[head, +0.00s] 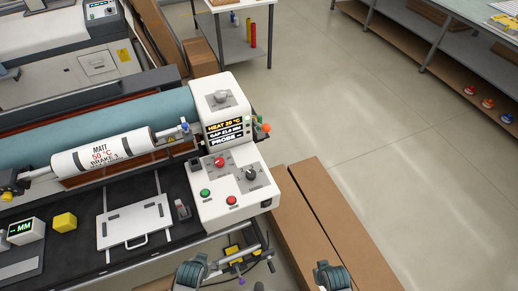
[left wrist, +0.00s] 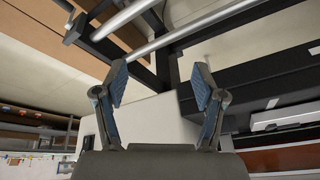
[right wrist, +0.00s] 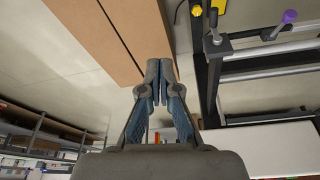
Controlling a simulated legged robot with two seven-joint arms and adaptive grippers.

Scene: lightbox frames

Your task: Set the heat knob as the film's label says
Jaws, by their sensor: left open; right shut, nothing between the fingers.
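The film roll (head: 100,155) carries a label with "MATT" and "50 °C" in red; its lower line, starting "BRAKE", is partly unreadable. The white control housing (head: 262,190) has a display (head: 225,130) that seems to read "HEAT 20 °C". A red knob (head: 219,162), a black knob (head: 251,174) and a grey knob (head: 221,97) sit on it; I cannot read which is heat. My left gripper (head: 190,273) is open and empty, in front of the housing; its fingers show in the left wrist view (left wrist: 162,85). My right gripper (head: 333,276) is shut and empty, right of the housing, also in the right wrist view (right wrist: 159,82).
A green button (head: 205,193) and a red button (head: 231,200) are at the housing's front. A white plate (head: 135,222) and a yellow block (head: 65,221) lie on the black bed. Metal bars (head: 235,262) stick out at the front. Cardboard boxes (head: 310,225) lie to the right.

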